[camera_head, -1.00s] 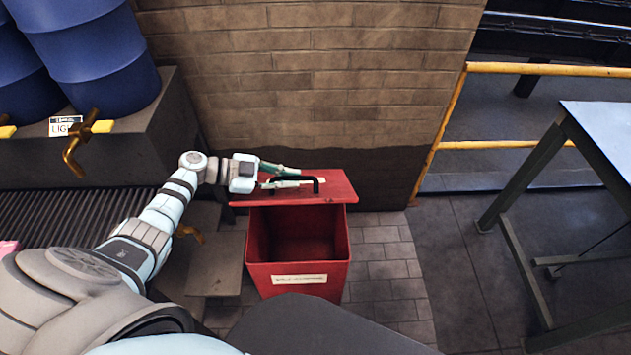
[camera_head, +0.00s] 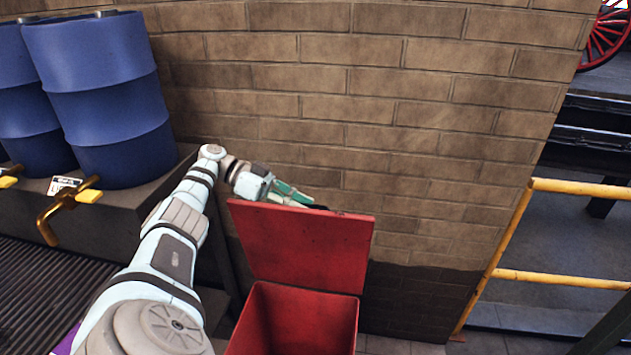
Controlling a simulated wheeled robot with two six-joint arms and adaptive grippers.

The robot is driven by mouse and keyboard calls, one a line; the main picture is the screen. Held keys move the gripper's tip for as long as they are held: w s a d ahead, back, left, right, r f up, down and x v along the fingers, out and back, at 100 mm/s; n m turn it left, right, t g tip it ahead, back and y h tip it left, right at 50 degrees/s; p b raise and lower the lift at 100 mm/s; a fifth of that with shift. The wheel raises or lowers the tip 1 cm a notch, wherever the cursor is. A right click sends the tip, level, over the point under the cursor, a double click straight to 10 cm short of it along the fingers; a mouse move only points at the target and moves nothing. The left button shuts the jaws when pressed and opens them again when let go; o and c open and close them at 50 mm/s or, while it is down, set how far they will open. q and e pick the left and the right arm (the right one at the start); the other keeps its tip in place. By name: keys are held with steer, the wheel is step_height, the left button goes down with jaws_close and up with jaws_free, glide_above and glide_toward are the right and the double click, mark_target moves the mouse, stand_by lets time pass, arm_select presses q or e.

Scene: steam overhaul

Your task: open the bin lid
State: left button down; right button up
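The red bin (camera_head: 292,318) stands at the bottom centre, with its top open and its inside visible. Its red lid (camera_head: 303,246) stands raised, nearly upright, at the back of the bin towards the brick wall. My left gripper (camera_head: 308,201) is behind the lid's upper edge, at its left half. The green fingers are partly hidden there. Only a small dark bit, likely the lid's black handle, shows beside the fingertips. I cannot tell whether the fingers hold it. My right gripper is out of view.
A brick wall (camera_head: 400,130) rises close behind the lid. Blue barrels (camera_head: 110,100) with brass taps stand on a ledge at the left. A yellow railing (camera_head: 575,188) is at the right.

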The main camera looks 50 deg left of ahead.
arm_select(q)
steer(key=shift+w+a+f+b, duration=0.15)
steer(key=shift+w+a+b, duration=0.25)
steer(key=shift+w+b, duration=0.2)
steer(key=c, duration=1.7)
jaws_free()
steer(key=shift+a, duration=0.1)
steer(key=shift+o, duration=0.2)
step_height(320, 180, up, 10)
